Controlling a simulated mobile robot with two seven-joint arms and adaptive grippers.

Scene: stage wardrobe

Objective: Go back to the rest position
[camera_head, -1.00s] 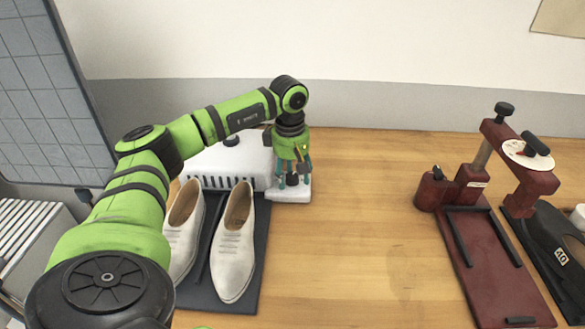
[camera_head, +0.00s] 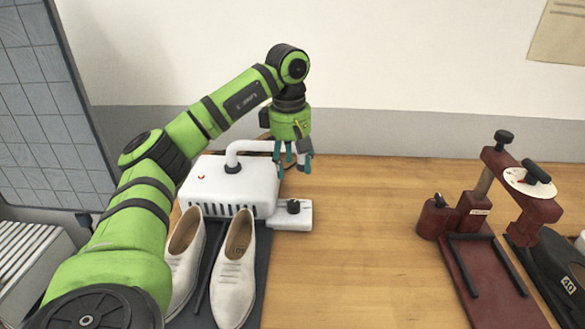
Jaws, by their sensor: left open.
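My left gripper (camera_head: 292,160) is in the camera_head view, pointing down above the right end of a white appliance with a curved pipe. Its teal fingers are apart, and I see nothing held between them. My left arm comes in from the lower left and arches over the table's left side. My right gripper does not show.
The white appliance (camera_head: 215,185) has a low block with a dark knob (camera_head: 293,207) at its right. A pair of white shoes (camera_head: 234,275) stands on a dark mat (camera_head: 262,250). A dark red press (camera_head: 490,270) stands at right. The wooden table's middle (camera_head: 360,240) is clear.

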